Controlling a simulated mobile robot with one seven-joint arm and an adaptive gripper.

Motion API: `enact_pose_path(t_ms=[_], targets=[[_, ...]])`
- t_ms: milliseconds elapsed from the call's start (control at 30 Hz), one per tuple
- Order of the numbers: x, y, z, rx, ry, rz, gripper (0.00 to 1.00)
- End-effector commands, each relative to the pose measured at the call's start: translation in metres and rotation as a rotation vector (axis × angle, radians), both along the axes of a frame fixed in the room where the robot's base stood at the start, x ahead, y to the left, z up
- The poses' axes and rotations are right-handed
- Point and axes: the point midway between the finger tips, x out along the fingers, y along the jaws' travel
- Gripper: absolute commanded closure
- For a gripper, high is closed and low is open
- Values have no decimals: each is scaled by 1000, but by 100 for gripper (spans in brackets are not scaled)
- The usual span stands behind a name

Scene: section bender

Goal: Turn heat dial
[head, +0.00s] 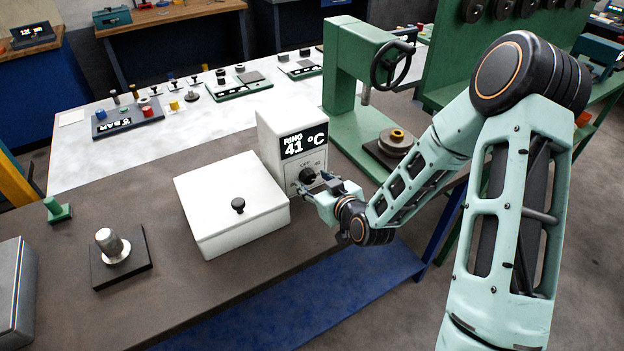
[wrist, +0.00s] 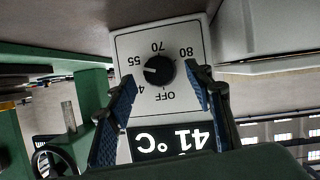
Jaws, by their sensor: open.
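The heat dial (head: 307,175) is a round black knob on the front of a white heater unit (head: 268,135) whose display reads 41 °C. In the wrist view, upside down, the dial (wrist: 159,71) shows a white mark pointing left, between 55 and the partly hidden label starting with 4, nearer 55. Labels 70, 80 and OFF also show. My gripper (head: 310,187) is at the front of the unit. In the wrist view its fingers (wrist: 162,83) are open, one on each side of the dial, with gaps between them and the knob.
A white lidded box (head: 230,215) with a black knob stands close left of the unit. A green press (head: 350,75) with a handwheel stands behind on the right. A metal part on a black plate (head: 120,258) sits on the brown bench at front left.

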Motion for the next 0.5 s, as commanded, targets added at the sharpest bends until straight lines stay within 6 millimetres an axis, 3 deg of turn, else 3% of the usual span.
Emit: enact_pose_path(t_ms=[200,500], targets=[[12,7,-6,0,1,0,53],[14,7,-7,0,0,-1,53]])
